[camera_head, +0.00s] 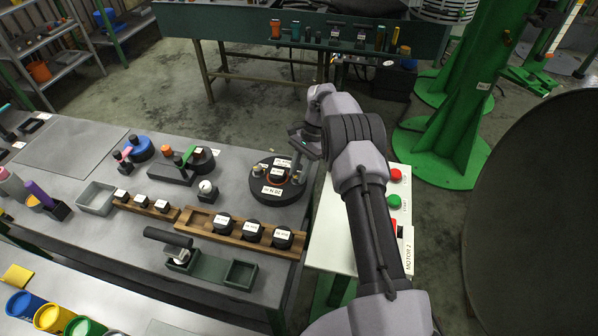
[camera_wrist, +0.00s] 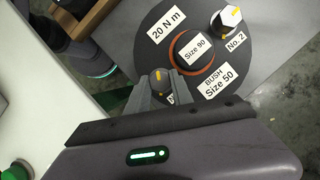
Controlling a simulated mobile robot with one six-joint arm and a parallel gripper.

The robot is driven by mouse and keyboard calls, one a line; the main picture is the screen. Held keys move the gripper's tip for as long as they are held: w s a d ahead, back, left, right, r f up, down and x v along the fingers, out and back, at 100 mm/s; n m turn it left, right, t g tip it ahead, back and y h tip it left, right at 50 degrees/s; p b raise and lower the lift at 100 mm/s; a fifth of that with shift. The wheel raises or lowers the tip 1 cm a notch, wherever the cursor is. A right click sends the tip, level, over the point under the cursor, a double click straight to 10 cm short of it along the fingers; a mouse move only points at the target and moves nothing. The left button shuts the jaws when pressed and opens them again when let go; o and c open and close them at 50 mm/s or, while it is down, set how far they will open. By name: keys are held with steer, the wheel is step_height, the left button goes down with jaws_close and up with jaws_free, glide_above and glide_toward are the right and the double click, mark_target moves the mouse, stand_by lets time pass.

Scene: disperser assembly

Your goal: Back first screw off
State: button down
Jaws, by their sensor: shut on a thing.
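A black round disperser plate (camera_head: 266,194) lies at the right end of the grey workbench; it also shows in the wrist view (camera_wrist: 258,62). It has white labels and an orange ring around a centre label reading Size 90. My gripper (camera_wrist: 161,86) is shut on a dark screw (camera_wrist: 160,74) at the plate's edge, whose head has an orange mark. The label beside this screw is mostly hidden by a finger. A second screw (camera_wrist: 230,19), marked No. 2, stands upright on the plate with a bright hex head. In the head view my gripper (camera_head: 298,166) is over the plate's right side.
A wooden rack (camera_head: 190,222) with several black round parts stands in front of the plate. A tool with a black handle (camera_head: 168,238) lies near green trays (camera_head: 239,276). A white box (camera_head: 340,232) with red and green buttons stands right of the bench.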

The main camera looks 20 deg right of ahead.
steer(key=shift+n+g+h+b, duration=0.5)
steer(key=shift+n+b, duration=0.15)
steer(key=shift+n, duration=1.15)
steer(key=c, duration=1.1)
jaws_free()
